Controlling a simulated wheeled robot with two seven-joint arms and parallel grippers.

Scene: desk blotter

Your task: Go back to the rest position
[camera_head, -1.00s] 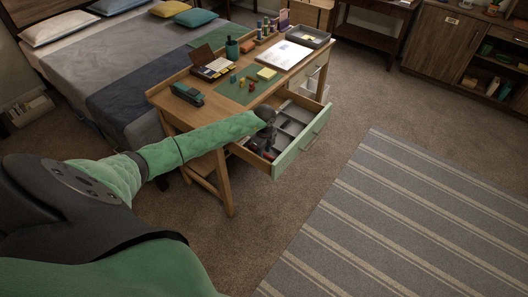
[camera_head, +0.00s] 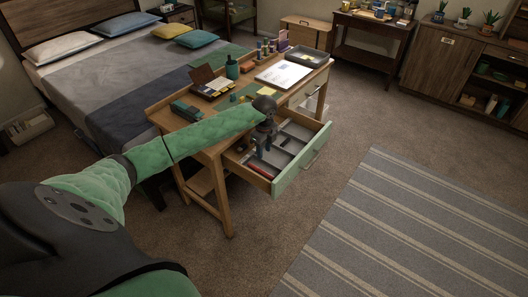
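My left arm comes in from the left in a green sleeve and reaches over the front of the wooden desk (camera_head: 215,150). My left gripper (camera_head: 263,145) is small and dark, at the left part of the open desk drawer (camera_head: 300,165). It hangs over or just inside the drawer; I cannot tell which. Its fingers are too small and dark to show whether they are open or shut. The drawer has a pale green front and grey compartments, with something red (camera_head: 262,168) near its left front. My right gripper is not in view.
The desk top holds a green blotter, a white paper pad (camera_head: 285,74), a grey tray (camera_head: 306,56), a dark green box (camera_head: 186,110) and a teal cup (camera_head: 232,68). A bed (camera_head: 110,70) stands behind on the left. A striped rug (camera_head: 410,220) and open floor lie to the right.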

